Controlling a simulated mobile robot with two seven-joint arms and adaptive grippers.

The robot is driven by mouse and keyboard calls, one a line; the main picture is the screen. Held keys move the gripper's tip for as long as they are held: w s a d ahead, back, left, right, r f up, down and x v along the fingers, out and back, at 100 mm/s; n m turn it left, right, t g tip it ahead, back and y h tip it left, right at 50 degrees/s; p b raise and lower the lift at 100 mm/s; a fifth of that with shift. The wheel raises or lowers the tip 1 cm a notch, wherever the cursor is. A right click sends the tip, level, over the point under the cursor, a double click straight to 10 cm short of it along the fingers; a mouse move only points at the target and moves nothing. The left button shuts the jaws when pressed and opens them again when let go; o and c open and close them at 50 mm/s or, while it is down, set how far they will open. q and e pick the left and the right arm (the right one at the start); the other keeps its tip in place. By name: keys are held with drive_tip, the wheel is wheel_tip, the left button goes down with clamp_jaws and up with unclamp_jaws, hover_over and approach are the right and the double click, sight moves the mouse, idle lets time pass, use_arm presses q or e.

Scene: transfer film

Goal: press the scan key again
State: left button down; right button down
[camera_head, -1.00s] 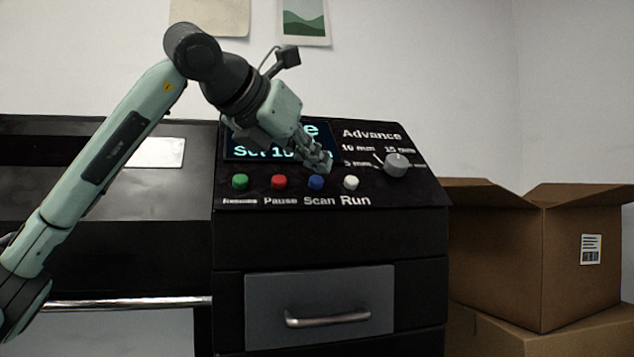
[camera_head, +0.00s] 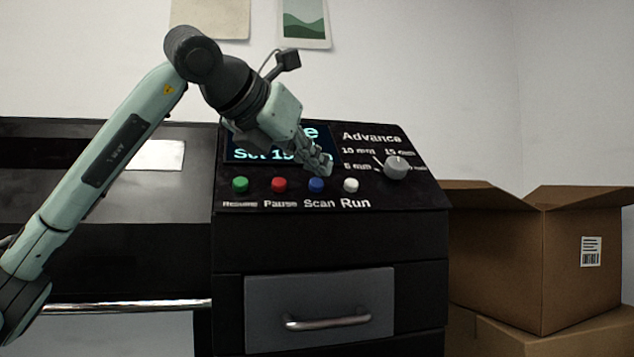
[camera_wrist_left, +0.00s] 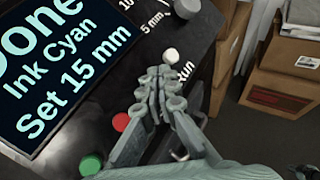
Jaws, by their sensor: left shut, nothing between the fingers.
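The blue scan key (camera_head: 316,185) sits on the sloped black panel above the label "Scan", between the red pause key (camera_head: 279,185) and the white run key (camera_head: 351,185). My left gripper (camera_head: 323,170) is shut and empty, with its fingertips just above and behind the blue key in the head view. I cannot tell whether they touch it. In the left wrist view the closed fingers (camera_wrist_left: 160,78) hide the blue key; the red and white keys show on either side. The display (camera_wrist_left: 65,70) reads "Done", "Ink Cyan", "Set 15 mm". My right gripper is out of view.
A green key (camera_head: 240,185) is at the panel's left. The grey Advance knob (camera_head: 397,168) stands up right of the gripper. A grey drawer (camera_head: 320,290) is below the panel. An open cardboard box (camera_head: 500,255) stands on another at the right.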

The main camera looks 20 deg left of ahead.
use_arm(q)
drive_tip(key=shift+w+a+f, duration=0.15)
drive_tip(key=shift+w+f, duration=0.1)
drive_tip(key=shift+f, duration=0.05)
drive_tip(key=shift+w+a+f+b, duration=0.25)
drive_tip(key=shift+f+b, duration=0.1)
drive_tip(key=shift+b, duration=0.1)
idle(1.1)
drive_tip(key=shift+d+r, duration=0.1)
drive_tip(key=shift+s+d+r+p, duration=0.3)
drive_tip(key=shift+s+d+r, duration=0.05)
drive_tip(key=shift+s+r, duration=0.2)
drive_tip(key=s+r, duration=0.1)
drive_tip(key=s+d+r+p, duration=0.2)
drive_tip(key=shift+r, duration=0.25)
idle(0.4)
idle(0.7)
